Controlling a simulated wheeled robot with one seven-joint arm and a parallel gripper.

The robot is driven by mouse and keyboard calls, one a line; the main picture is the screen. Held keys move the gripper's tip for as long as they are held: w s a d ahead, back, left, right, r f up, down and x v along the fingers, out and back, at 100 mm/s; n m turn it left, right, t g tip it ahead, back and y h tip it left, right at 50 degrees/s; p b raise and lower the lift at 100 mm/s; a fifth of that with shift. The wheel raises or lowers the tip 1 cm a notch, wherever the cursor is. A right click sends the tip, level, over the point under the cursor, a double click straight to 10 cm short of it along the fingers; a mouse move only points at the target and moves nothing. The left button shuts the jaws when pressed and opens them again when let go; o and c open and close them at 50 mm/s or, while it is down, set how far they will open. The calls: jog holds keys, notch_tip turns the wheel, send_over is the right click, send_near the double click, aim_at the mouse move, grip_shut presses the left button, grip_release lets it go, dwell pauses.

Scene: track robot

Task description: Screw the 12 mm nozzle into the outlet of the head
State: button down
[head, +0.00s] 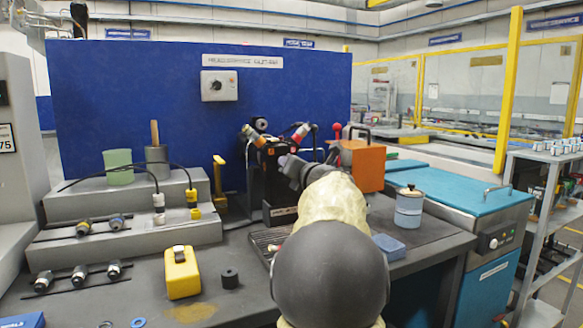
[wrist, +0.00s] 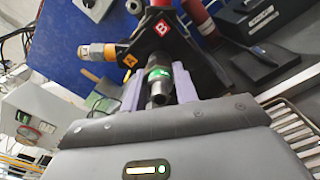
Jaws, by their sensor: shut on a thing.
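The black head (head: 283,180) stands on the bench in front of the blue panel. The nozzle lines up with the near side of the head. I cannot tell how far it sits in the outlet, whose mouth is hidden.
Several other nozzles (head: 78,275) lie on the left racks. A yellow block (head: 182,272) and a small black cylinder (head: 230,278) stand on the bench. An orange box (head: 362,165) is right of the head. A lidded can (head: 408,210) stands farther right.

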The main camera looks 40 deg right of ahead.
jog(key=shift+r+m+p, duration=0.15)
jog(key=shift+m+p, duration=1.3)
jog(key=shift+m, duration=0.55)
jog(key=shift+m+p, duration=1.8)
jog(key=shift+m, duration=0.6)
jog(key=shift+m+p, duration=1)
jog(key=shift+m, duration=0.6)
jog(key=shift+m+p, duration=0.5)
jog(key=shift+p, duration=0.1)
jog(key=shift+m+p, duration=2.05)
jog(key=shift+m, duration=0.45)
jog(key=shift+m+p, duration=2)
jog(key=shift+m, duration=1)
